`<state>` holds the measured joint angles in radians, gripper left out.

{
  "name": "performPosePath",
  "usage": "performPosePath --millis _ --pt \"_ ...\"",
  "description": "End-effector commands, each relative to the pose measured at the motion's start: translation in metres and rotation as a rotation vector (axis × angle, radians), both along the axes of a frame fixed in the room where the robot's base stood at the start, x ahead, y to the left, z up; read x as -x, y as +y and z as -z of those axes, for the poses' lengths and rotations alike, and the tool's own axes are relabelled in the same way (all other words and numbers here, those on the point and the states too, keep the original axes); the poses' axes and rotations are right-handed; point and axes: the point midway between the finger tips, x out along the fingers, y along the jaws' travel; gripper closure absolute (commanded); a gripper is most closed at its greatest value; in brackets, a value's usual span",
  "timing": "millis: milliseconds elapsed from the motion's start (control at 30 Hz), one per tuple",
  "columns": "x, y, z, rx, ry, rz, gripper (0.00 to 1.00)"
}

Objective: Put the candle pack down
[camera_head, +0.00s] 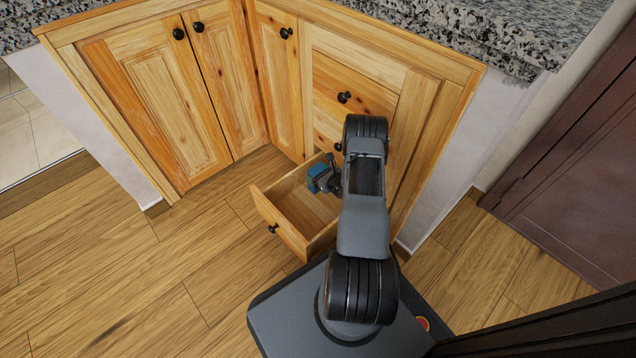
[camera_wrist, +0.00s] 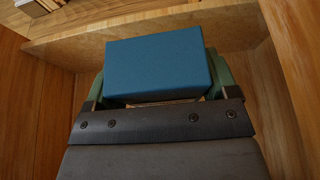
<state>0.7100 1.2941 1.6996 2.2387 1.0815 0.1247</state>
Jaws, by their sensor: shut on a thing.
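The candle pack is a blue box (camera_head: 321,178) held at the end of my arm, over the open lower drawer (camera_head: 287,190). In the wrist view the blue candle pack (camera_wrist: 158,62) sits between the two greenish fingers of my gripper (camera_wrist: 157,85). My gripper is shut on it. The drawer's wooden walls (camera_wrist: 284,75) show around it in the wrist view. The pack's underside is hidden, so I cannot tell whether it touches the drawer floor.
The wooden corner cabinet (camera_head: 160,90) with closed doors stands behind and left of the drawer. A speckled granite counter (camera_head: 460,25) runs above. A dark reddish door (camera_head: 575,170) is at the right. The wood floor (camera_head: 120,270) at the left is clear.

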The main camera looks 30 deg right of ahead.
Motion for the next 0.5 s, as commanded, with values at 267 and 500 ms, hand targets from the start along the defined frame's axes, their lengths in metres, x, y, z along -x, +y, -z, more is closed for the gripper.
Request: performPosePath --millis 267,500 --pt "-0.01 -0.004 0.016 0.002 0.0 -0.001 0.49" --pt "-0.009 -0.004 0.042 0.001 -0.001 0.001 0.49"
